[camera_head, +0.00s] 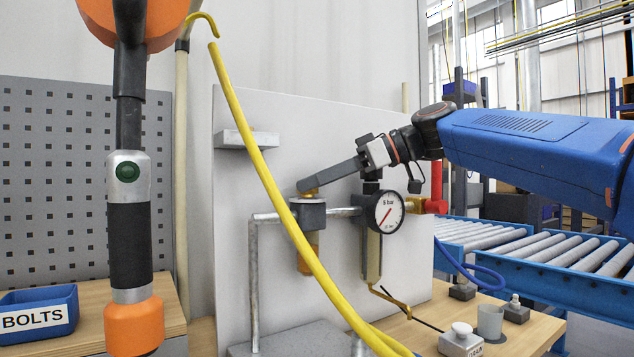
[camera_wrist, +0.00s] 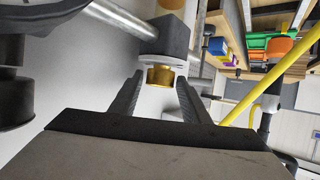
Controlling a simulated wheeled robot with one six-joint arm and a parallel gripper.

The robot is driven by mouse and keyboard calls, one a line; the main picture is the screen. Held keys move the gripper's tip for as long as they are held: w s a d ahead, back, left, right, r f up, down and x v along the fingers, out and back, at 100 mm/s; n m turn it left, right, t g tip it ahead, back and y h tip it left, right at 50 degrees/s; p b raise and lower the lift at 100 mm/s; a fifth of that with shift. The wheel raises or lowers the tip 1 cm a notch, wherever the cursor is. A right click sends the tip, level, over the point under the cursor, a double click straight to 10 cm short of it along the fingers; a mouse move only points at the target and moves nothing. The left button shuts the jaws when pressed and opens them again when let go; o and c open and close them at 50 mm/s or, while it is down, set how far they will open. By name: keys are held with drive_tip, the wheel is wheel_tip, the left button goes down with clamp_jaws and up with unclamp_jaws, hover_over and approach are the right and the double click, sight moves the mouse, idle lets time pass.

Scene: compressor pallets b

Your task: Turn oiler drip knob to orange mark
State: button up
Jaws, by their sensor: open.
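The oiler (camera_head: 312,215) is a grey block with a brass bowl below it, mounted on the pipe in front of the white panel. Its brass drip knob (camera_wrist: 160,77) sits under a pale round collar (camera_wrist: 164,61) in the wrist view; in the head view only a bit of brass shows at the top of the oiler. My gripper (camera_head: 304,186) reaches in from the right to the oiler's top. In the wrist view my gripper (camera_wrist: 159,82) is open, with one finger on each side of the knob and gaps visible. I cannot make out an orange mark.
A pressure gauge (camera_head: 386,211) stands close right of the oiler, below my wrist. A yellow hose (camera_head: 262,165) crosses in front of the panel. A grey ledge (camera_head: 247,139) juts out at upper left. A red valve handle (camera_head: 436,190) is at right.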

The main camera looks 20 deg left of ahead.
drive_tip(key=c, duration=0.8)
drive_tip(key=shift+s+m+t, duration=0.15)
drive_tip(key=shift+m+t, duration=0.25)
drive_tip(key=shift+s+r+m+t, duration=0.1)
drive_tip(key=shift+s+m+t, duration=0.15)
drive_tip(key=shift+m+t, duration=0.75)
drive_tip(key=m+t, duration=0.1)
drive_tip(key=t, duration=0.1)
drive_tip(key=m+t, duration=0.2)
drive_tip(key=shift+s+a+h, duration=0.1)
drive_tip(key=shift+s+h, duration=0.1)
drive_tip(key=shift+h, duration=0.2)
drive_tip(key=shift+s+a+m+t+h, duration=0.15)
drive_tip(key=shift+m+t+h, duration=0.45)
drive_tip(key=shift+m+t, duration=0.4)
drive_tip(key=shift+s+a+m+t+h, duration=0.1)
drive_tip(key=shift+m+t+h, duration=0.5)
drive_tip(key=shift+m+t, duration=0.4)
drive_tip(key=shift+m+t+h, duration=0.8)
drive_tip(key=shift+m+h, duration=0.1)
drive_tip(key=shift+m, duration=0.1)
drive_tip(key=shift+m+h, duration=0.4)
drive_tip(key=shift+h, duration=0.1)
